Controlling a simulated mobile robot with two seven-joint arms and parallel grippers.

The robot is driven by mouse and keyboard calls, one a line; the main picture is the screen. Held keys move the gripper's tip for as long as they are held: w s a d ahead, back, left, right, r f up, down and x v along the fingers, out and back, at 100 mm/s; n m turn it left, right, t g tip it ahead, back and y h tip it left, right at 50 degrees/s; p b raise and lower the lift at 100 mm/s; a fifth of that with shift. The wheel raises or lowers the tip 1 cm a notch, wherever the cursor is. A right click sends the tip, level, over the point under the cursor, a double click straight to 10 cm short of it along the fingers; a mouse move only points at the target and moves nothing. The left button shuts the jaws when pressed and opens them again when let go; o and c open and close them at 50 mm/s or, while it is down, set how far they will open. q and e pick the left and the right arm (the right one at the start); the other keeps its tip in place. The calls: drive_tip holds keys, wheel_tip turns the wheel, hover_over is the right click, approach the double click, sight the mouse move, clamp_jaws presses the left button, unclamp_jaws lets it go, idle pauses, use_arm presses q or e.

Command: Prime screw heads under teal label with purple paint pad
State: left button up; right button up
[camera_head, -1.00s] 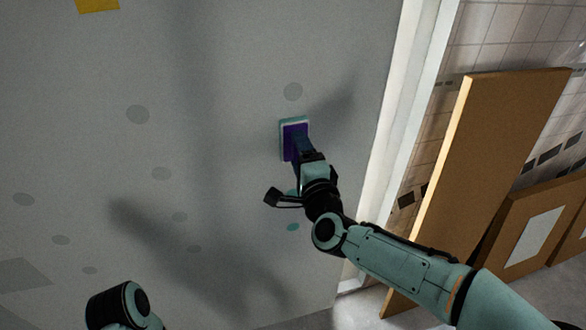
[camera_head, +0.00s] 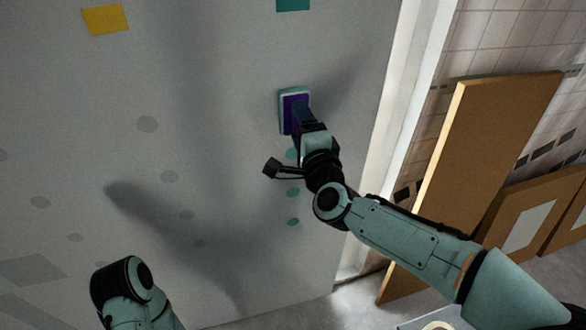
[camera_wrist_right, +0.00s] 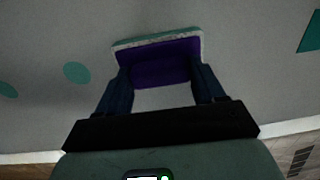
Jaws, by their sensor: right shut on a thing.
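The purple paint pad (camera_head: 288,112), with a pale teal rim, is held in my right gripper (camera_head: 300,116) at the upper part of the grey panel. In the right wrist view the pad (camera_wrist_right: 165,62) sits between the two fingers. I cannot tell whether its face touches the panel. The teal label (camera_head: 293,4) is at the top edge, above the pad; it also shows in the wrist view (camera_wrist_right: 311,36). Below the pad, a column of teal-coated screw heads (camera_head: 293,191) runs down, partly hidden by my right gripper. My left arm shows at bottom left, its gripper out of view.
A yellow label (camera_head: 105,19) is on the panel (camera_head: 225,60) at upper left, with several bare grey screw heads (camera_head: 147,124) below it. Brown boards (camera_head: 490,150) lean on the tiled wall at right. A pale container (camera_head: 437,323) shows at the bottom edge.

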use_arm(q)
drive_tip(key=w+r+p, duration=0.3)
drive_tip(key=r+p, duration=0.1)
drive_tip(key=r, duration=0.1)
use_arm(e)
wheel_tip(320, 180, up, 6)
use_arm(q)
drive_tip(key=s+d+f+b, duration=0.3)
drive_tip(key=f+b, duration=0.3)
drive_tip(key=s+d+f+m+h+b, duration=0.1)
drive_tip(key=s+d+f+b, duration=0.3)
drive_tip(key=f+b, duration=0.1)
drive_tip(key=shift+f+m+g+b, duration=0.3)
drive_tip(key=shift+f+g+b, duration=0.1)
drive_tip(key=shift+b, duration=0.2)
use_arm(e)
wheel_tip(320, 180, down, 13)
drive_tip(key=shift+r, duration=0.1)
use_arm(q)
drive_tip(key=shift+s+f+h+b, duration=0.15)
drive_tip(key=shift+f+b, duration=0.5)
drive_tip(key=shift+s+f+h+b, duration=0.1)
drive_tip(key=shift+f+h+b, duration=0.05)
drive_tip(key=shift+f+b, duration=0.45)
use_arm(e)
drive_tip(key=v, duration=0.7)
